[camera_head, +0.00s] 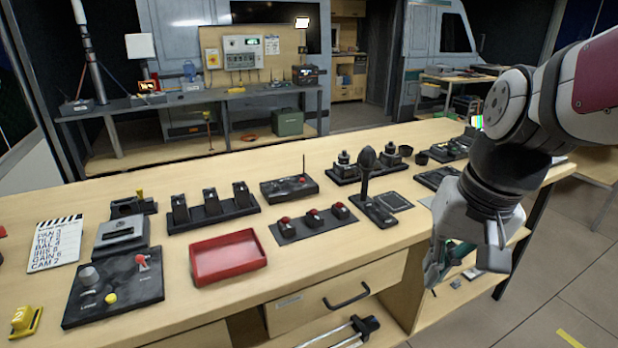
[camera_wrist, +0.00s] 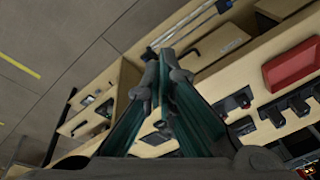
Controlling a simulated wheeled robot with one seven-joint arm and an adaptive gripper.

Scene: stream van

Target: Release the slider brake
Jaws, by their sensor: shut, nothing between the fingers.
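A slider with two pale rails and a black end block (camera_head: 362,328) lies in the open space below the drawer, cut off by the bottom edge in the head view. Its rails also show at the top of the wrist view (camera_wrist: 185,24). I cannot make out a brake lever on it. My gripper (camera_head: 434,276) hangs in front of the bench, right of the drawer and apart from the slider. Its green fingers point down. In the wrist view the fingertips (camera_wrist: 158,58) are close together, with nothing held.
The drawer (camera_head: 325,300) with a black handle is closed. The bench top (camera_head: 215,308) carries a red tray (camera_head: 228,257), a control box with a red lever (camera_head: 115,289), and several switch units. Open shelves lie below on the right. The floor (camera_head: 565,290) in front is clear.

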